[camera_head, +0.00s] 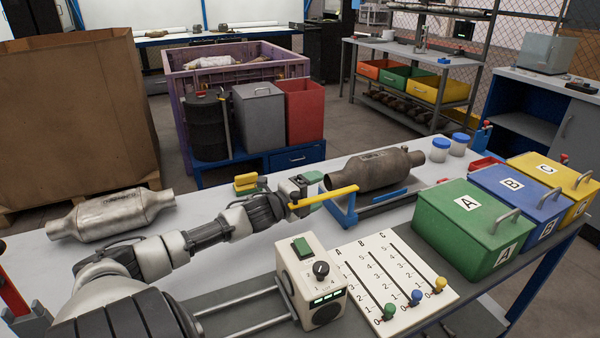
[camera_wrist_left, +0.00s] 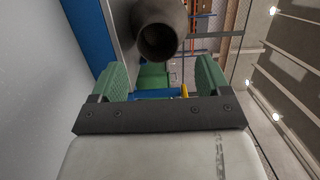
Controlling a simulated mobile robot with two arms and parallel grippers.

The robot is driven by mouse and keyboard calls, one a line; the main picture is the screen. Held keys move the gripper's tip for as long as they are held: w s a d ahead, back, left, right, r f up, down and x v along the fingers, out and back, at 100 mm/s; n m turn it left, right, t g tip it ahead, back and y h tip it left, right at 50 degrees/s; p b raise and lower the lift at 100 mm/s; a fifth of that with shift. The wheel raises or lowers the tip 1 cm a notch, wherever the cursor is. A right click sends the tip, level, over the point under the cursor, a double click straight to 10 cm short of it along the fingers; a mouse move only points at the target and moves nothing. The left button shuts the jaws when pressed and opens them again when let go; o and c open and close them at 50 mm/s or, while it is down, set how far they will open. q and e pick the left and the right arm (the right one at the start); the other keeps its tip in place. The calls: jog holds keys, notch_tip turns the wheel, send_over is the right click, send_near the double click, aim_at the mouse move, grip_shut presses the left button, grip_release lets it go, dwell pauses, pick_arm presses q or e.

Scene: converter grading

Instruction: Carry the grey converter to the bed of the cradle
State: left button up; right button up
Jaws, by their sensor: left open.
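A dark grey-brown converter (camera_head: 375,169) lies lengthwise over the cradle (camera_head: 345,212), whose blue frame shows below it; its contact with the bed is partly hidden. A lighter silver-grey converter (camera_head: 110,214) lies on the tabletop at the left. My left gripper (camera_head: 308,182) is open and empty, just left of the dark converter's near end, by the cradle's yellow bar (camera_head: 325,197). In the left wrist view, the dark converter's open round end (camera_wrist_left: 160,41) is beyond the green fingers (camera_wrist_left: 152,82), apart from them. My right gripper is not in view.
A control box (camera_head: 310,280) and a slider board (camera_head: 395,280) stand in front of the cradle. Green (camera_head: 468,222), blue (camera_head: 520,200) and yellow (camera_head: 555,180) lidded bins stand at the right. Two blue-capped jars (camera_head: 440,150) stand behind.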

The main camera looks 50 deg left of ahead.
pick_arm(q)
jog(key=shift+s+a, duration=0.2)
jog(key=shift+s, duration=2.05)
